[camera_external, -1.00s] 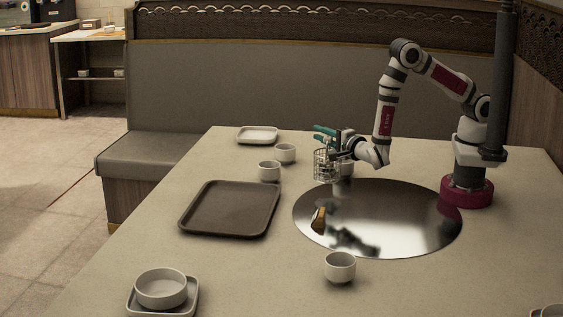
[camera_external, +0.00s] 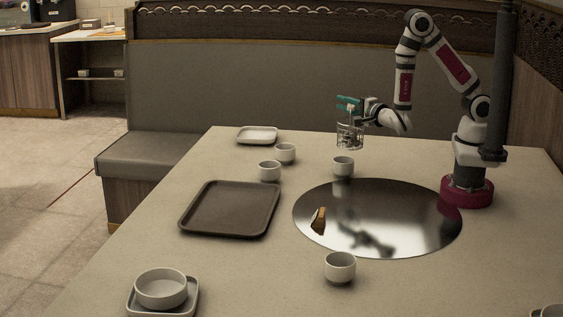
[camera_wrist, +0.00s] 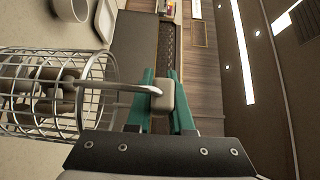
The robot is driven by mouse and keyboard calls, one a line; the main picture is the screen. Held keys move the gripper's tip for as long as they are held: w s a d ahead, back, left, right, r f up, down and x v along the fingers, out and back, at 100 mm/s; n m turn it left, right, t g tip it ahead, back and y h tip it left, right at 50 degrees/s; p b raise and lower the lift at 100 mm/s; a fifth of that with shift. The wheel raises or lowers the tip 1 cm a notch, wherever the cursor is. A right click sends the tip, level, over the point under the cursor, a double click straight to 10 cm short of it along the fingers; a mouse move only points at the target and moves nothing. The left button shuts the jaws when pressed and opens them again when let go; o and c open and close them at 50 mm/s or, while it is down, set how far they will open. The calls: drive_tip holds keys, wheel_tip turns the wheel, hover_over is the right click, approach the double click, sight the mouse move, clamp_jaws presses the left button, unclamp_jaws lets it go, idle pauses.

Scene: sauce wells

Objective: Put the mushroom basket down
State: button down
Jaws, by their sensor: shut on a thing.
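The mushroom basket (camera_external: 349,135) is a small wire cage hanging in the air above the back edge of the round shiny disc. In the wrist view the basket (camera_wrist: 50,95) is at the left, with brownish pieces inside, and its handle runs to the right. My gripper (camera_external: 350,105) has teal fingers. In the wrist view the gripper (camera_wrist: 165,100) is shut on the pale block at the end of the handle. A white cup (camera_external: 343,166) stands on the table below the basket, clear of it.
A shiny round disc (camera_external: 400,215) lies flat before my base. A dark empty tray (camera_external: 232,208) is left of it. Other white cups (camera_external: 269,171), (camera_external: 340,267) stand around, with a small dish (camera_external: 258,135) behind and a bowl (camera_external: 161,288) at front left.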

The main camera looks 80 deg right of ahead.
drive_tip(key=w+a+n+t+y, duration=0.1)
drive_tip(key=w+a+n+y, duration=0.4)
drive_tip(key=a, duration=0.4)
drive_tip(key=w+a+n+t+y, duration=0.15)
drive_tip(key=a+n+y, duration=0.25)
drive_tip(key=a+y, duration=0.45)
drive_tip(key=w+a+n+y, duration=0.4)
drive_tip(key=a+y, duration=0.2)
drive_tip(key=a, duration=0.4)
drive_tip(key=s+a+n+g+y, duration=0.35)
drive_tip(key=a+n+y, duration=0.2)
drive_tip(key=a, duration=0.25)
drive_tip(key=s+a+f, duration=0.1)
drive_tip(key=a+f, duration=0.9)
drive_tip(key=a, duration=0.1)
drive_tip(key=shift+s+a+f+g, duration=0.25)
drive_tip(key=shift+a+f+g, duration=0.05)
drive_tip(key=shift+f+g, duration=0.1)
drive_tip(key=shift+f+m, duration=0.1)
drive_tip(key=shift+m, duration=0.25)
drive_tip(key=c, duration=0.8)
unclamp_jaws()
